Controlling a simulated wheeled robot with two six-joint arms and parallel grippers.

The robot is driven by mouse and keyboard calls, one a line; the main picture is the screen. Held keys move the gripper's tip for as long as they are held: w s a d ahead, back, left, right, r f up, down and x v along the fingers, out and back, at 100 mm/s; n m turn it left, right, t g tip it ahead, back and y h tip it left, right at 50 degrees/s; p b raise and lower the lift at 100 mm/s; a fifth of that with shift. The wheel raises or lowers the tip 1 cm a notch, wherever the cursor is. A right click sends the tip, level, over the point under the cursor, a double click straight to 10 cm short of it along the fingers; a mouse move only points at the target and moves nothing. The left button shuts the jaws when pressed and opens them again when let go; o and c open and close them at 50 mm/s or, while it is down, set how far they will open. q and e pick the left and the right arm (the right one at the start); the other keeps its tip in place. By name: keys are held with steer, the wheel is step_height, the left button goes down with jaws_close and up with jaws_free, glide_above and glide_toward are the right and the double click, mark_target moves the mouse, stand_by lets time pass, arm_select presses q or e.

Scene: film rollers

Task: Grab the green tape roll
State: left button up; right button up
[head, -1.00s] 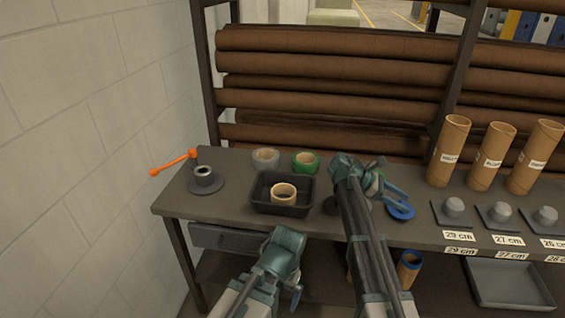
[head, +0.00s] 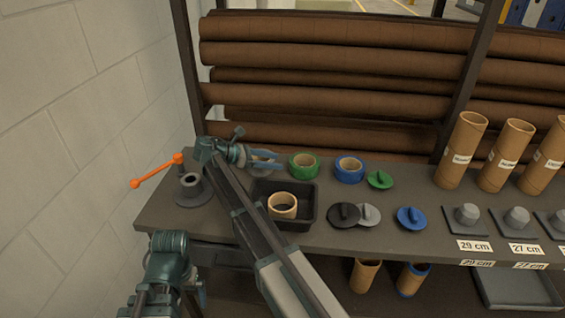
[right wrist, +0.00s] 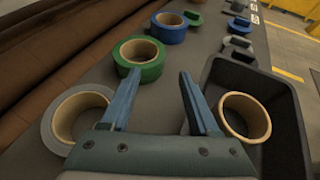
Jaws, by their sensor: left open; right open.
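The green tape roll (head: 291,168) lies flat on the workbench, behind the black tray's right part. In the right wrist view the green tape roll (right wrist: 150,72) is just ahead of the fingertips, nearer the left finger. My right gripper (head: 274,160) is open and empty, left of the green roll and low over the grey roll in the head view; its two blue fingers also show in the right wrist view (right wrist: 158,78). My left gripper (head: 190,285) is open at the bottom left, in front of the bench and far from the roll; its fingers are barely visible.
A grey tape roll (right wrist: 54,140) is left of my right gripper. A tan roll (head: 294,208) sits in the black tray (head: 308,213). A blue tape roll (head: 338,174) is right of the green one. Several lids and cardboard tubes stand further right; brown film rolls (head: 330,55) are behind.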

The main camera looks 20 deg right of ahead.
mark_target(292, 164)
steer(key=b+x, duration=0.3)
steer(key=x, duration=0.4)
steer(key=shift+s+d+f, duration=0.1)
steer(key=shift+d+f, duration=0.15)
steer(key=shift+d, duration=0.5)
steer(key=shift+f+b+x, duration=0.15)
steer(key=shift+b+x, duration=0.55)
steer(key=shift+x, duration=0.65)
steer(key=shift+f+b+x, duration=0.15)
steer(key=shift+b+x, duration=0.55)
steer(key=shift+x, duration=0.65)
steer(key=shift+a+r, duration=0.1)
steer(key=shift+a, duration=0.1)
jaws_close()
